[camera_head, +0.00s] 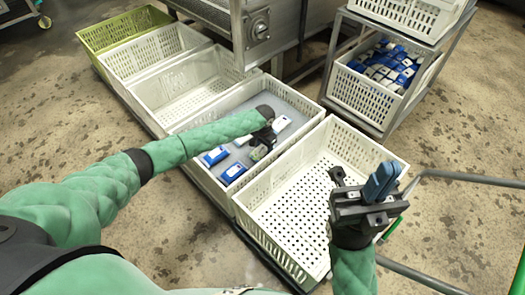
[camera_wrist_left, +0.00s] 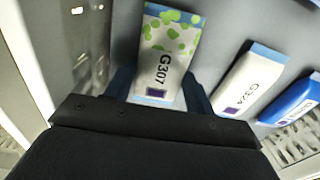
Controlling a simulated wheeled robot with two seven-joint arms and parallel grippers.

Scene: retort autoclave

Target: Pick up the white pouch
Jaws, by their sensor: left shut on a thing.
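A white pouch with green dots and the label G307 (camera_wrist_left: 168,55) lies between the fingers of my left gripper (camera_wrist_left: 158,95) in the left wrist view. The gripper is shut on it. In the head view my left gripper (camera_head: 262,142) is low inside a white crate with a grey floor (camera_head: 297,103), and mostly hides the held pouch. A plainer white pouch labelled like G374 (camera_wrist_left: 250,78) lies apart to the right in the wrist view.
Blue pouches (camera_head: 215,156) lie in the same crate. An empty white crate (camera_head: 300,205) stands to the right, and more empty crates (camera_head: 195,85) to the left. A rack holds a crate of blue and white pouches (camera_head: 385,68). A metal machine (camera_head: 270,25) stands behind.

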